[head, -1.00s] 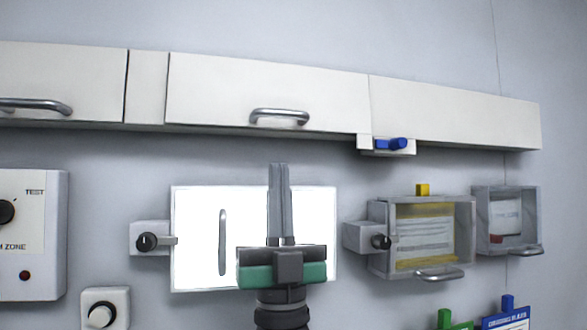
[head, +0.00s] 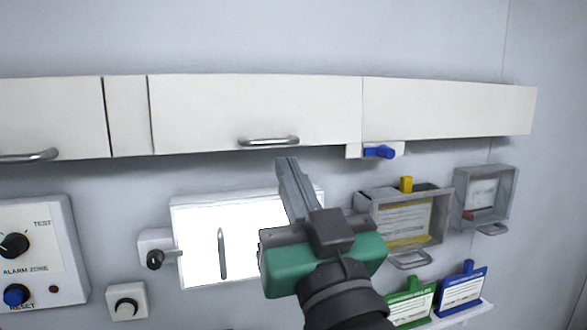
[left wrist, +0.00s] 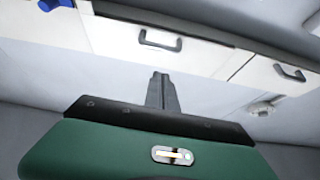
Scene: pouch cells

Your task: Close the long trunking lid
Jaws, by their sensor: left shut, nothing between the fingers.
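A long cream trunking runs along the wall. Its middle lid (head: 250,108) has a grey bar handle (head: 268,141) at its lower edge and looks flat with its neighbours. A second lid (head: 50,115) with a handle (head: 28,157) runs off the left edge. A blue latch (head: 378,152) on a small white block sits under the trunking by the middle lid's right end. My left gripper (head: 287,162) is shut and empty, its tips just below and right of the middle handle, apart from it in the picture.
Below hang a bright white panel (head: 195,245) with a knob, two grey framed boxes (head: 446,215) (head: 512,190), and an alarm box (head: 65,260). Green (head: 412,305) and blue (head: 462,292) cards stand on a small shelf at lower right. The wall above the trunking is clear.

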